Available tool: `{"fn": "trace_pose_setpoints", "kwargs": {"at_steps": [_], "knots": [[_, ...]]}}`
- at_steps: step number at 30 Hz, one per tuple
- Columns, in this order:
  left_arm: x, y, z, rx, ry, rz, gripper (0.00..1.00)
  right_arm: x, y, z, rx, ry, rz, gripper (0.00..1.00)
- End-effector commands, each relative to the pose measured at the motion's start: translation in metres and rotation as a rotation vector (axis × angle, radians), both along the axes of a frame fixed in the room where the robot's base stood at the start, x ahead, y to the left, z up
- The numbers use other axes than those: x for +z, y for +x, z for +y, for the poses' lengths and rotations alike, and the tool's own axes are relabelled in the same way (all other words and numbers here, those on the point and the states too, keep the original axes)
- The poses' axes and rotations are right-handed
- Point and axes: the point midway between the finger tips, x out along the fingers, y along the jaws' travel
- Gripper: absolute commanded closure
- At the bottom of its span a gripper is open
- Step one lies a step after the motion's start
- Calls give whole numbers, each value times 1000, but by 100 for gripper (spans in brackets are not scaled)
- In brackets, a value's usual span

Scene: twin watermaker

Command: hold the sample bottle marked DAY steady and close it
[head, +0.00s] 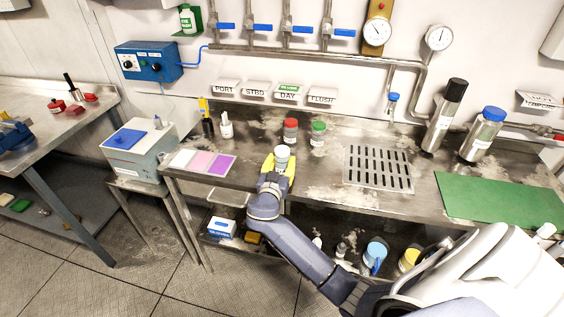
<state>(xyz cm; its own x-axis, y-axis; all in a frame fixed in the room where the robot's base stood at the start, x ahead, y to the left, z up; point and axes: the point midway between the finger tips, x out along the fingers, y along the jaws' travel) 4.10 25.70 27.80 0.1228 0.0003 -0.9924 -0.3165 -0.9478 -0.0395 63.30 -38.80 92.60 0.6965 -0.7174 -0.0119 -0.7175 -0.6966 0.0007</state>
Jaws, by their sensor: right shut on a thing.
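My right gripper (277,168), with yellow fingers, is over the front part of the steel worktop and is shut on a small pale bottle (282,153). The bottle's whitish top shows above the fingers, and its lower part is hidden. I cannot tell whether that top is a lid or an open neck. A bottle with a red lid (290,126) and one with a green lid (318,128) stand behind it on the worktop. No marking on these bottles is readable. A DAY sign (288,95) is on the wall behind. My left gripper is not in view.
A slotted drain plate (379,167) and a green mat (490,200) lie to the right. Two steel flasks (440,128) (480,142) stand behind the mat. Coloured cards (203,162) lie at the left edge. A marker and a white bottle (226,127) stand behind them.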

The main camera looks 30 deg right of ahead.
Motion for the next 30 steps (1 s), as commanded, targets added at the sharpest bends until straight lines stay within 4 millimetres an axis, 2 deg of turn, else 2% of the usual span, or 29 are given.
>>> {"fn": "trace_pose_setpoints", "kwargs": {"at_steps": [1, 6, 16, 20, 30], "knots": [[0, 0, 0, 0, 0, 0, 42, -1, 0, 0, -1, 0, 0, 55], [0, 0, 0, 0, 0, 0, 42, -1, 0, 0, 0, 0, 0, 36], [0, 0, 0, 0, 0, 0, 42, 4, 0, 0, 0, -1, -1, 36], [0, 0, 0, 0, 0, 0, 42, 2, -10, 11, 1, 3, 0, 36], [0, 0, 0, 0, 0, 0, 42, 3, -52, 54, 1, 4, 1, 36]]}}
